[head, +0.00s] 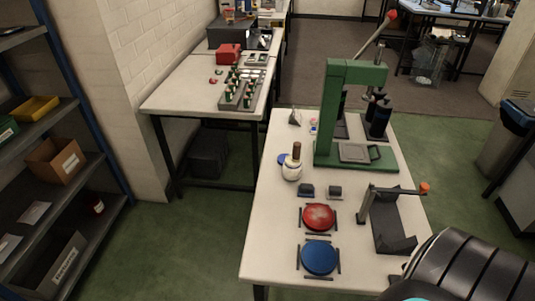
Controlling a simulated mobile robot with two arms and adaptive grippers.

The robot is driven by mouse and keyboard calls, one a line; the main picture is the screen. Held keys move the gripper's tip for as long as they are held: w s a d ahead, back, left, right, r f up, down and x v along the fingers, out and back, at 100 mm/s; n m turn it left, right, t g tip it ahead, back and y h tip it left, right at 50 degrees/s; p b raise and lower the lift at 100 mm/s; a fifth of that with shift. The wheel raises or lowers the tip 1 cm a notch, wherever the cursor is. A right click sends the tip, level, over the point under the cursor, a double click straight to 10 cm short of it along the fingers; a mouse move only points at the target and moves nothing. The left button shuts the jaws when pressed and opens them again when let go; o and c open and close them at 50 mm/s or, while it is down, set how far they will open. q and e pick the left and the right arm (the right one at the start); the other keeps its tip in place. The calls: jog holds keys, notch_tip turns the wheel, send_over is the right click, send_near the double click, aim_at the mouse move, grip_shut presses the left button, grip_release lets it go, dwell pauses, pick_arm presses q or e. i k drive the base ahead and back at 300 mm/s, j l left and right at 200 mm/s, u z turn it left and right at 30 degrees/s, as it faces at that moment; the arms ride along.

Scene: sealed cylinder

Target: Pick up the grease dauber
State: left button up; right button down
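What looks like the grease dauber (296,151), a brown upright handle, stands in a small round whitish pot (291,171) on the white table. The pot is left of the green press, and the handle's lower end is hidden inside it. A blue round lid (282,159) lies partly behind the pot. Neither of my grippers shows. Only a black ribbed part of my own body fills the lower right corner, apart from the pot.
The green lever press (345,115) stands right of the pot. Two small dark blocks (306,191) (335,192), a red disc (318,216), a blue disc (319,257) and a dark clamp fixture (391,225) lie nearer. The table's left front (268,235) is clear.

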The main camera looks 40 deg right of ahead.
aim_at(296, 145)
jog(key=i+j, duration=0.35)
jog(key=i+j+u, duration=0.15)
jog(key=i+j, duration=0.15)
jog(key=i, duration=0.25)
jog(key=i+z, duration=0.2)
jog(key=z, duration=0.2)
jog(key=i+z, duration=0.15)
jog(key=z, duration=0.25)
jog(key=i+j+z, duration=0.15)
jog(key=z, duration=0.25)
